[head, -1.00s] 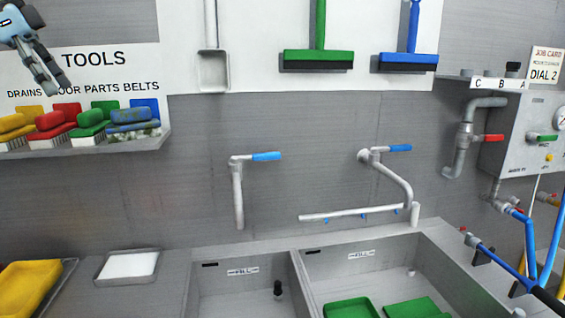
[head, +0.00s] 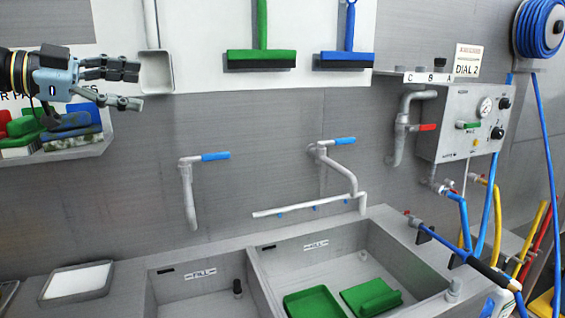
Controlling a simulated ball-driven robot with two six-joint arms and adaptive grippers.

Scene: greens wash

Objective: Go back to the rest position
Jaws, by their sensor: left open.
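My left gripper (head: 140,88) comes in from the left edge at the upper left, its fingers pointing right. It is open and nothing is between its fingers. It is in front of the tool shelf and sign, hiding part of the lettering. My right gripper is not in the view.
Brushes stand on the tool shelf (head: 62,149), behind my left gripper. Below are a double sink (head: 375,222) with green items (head: 370,297), two taps with blue handles (head: 215,156) and a white tray (head: 77,281). A control box (head: 462,125) and hose reel (head: 540,27) are at right.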

